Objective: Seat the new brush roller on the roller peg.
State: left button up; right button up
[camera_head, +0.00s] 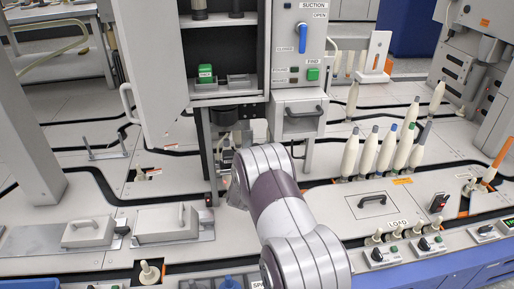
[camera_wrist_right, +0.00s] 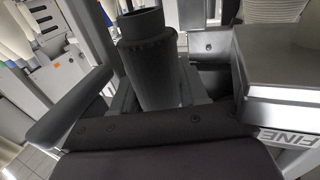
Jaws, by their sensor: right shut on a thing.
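In the wrist view a dark cylinder with a hollow top, probably the new brush roller (camera_wrist_right: 148,60), stands tilted between the jaws. My right gripper (camera_wrist_right: 150,90) is shut on it. In the head view my right arm reaches up from the bottom edge to the front of the machine cabinet (camera_head: 277,65), below its open bay. The arm covers most of the gripper and the roller there. I cannot make out the roller peg in either view. My left gripper is not in view.
The cabinet door (camera_head: 150,75) stands open on the left. A green part (camera_head: 206,73) sits in the bay. A drawer (camera_head: 299,114) is at the right, beside several white bobbins (camera_head: 368,152). Handled covers (camera_head: 88,232) lie at the left. A grey block marked FINE (camera_wrist_right: 285,75) is close beside the gripper.

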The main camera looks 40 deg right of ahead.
jog(key=shift+f, duration=0.1)
dwell(0.3)
jog(key=shift+f, duration=0.1)
jog(key=o, duration=1.1)
jog(key=shift+o, duration=0.2)
jog(key=shift+s+a+p, duration=0.3)
jog(key=p+v, duration=0.5)
jog(key=v, duration=0.7)
